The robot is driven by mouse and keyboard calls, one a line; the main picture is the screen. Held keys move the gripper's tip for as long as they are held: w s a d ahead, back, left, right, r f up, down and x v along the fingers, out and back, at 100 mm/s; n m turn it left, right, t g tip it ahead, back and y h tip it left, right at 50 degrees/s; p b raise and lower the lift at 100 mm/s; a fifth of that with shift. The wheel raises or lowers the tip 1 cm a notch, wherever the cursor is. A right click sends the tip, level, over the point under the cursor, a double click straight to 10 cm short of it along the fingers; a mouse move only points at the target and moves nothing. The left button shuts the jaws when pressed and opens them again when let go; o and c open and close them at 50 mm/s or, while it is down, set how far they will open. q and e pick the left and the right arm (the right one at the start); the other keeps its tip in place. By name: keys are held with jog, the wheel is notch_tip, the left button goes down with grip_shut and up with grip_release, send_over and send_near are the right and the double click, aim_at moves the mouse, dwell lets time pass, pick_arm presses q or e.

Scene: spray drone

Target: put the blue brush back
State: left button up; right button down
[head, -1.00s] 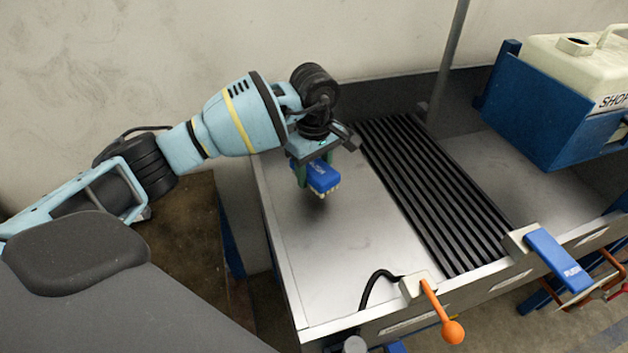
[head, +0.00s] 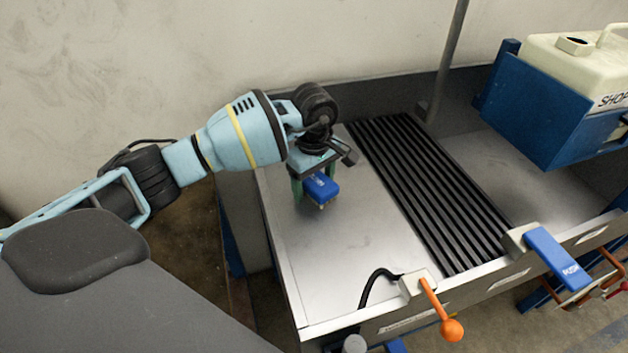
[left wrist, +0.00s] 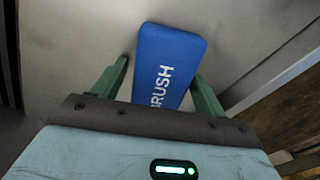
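The blue brush (head: 322,187) is at the left part of the bare metal tray (head: 350,250), label up and bristles down. I cannot tell if the bristles touch the metal. My left gripper (head: 313,186) is over it, pointing down, with its green fingers on either side of the brush. In the left wrist view, the brush (left wrist: 168,62) lies between the fingers (left wrist: 160,70). A gap shows at the left finger, and the right finger is very close to the brush edge. My right gripper is not in view.
A black ribbed grate (head: 430,190) lies right of the brush. A blue holder (head: 540,120) with a cream jug (head: 580,65) stands at the right. An orange-knobbed lever (head: 452,330) and a blue push plate (head: 558,258) sit on the front edge. The tray's front left is clear.

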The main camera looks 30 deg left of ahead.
aim_at(314, 178)
pick_arm(q)
notch_tip(314, 178, up, 12)
jog(key=shift+r, duration=0.2)
dwell(0.5)
dwell(2.5)
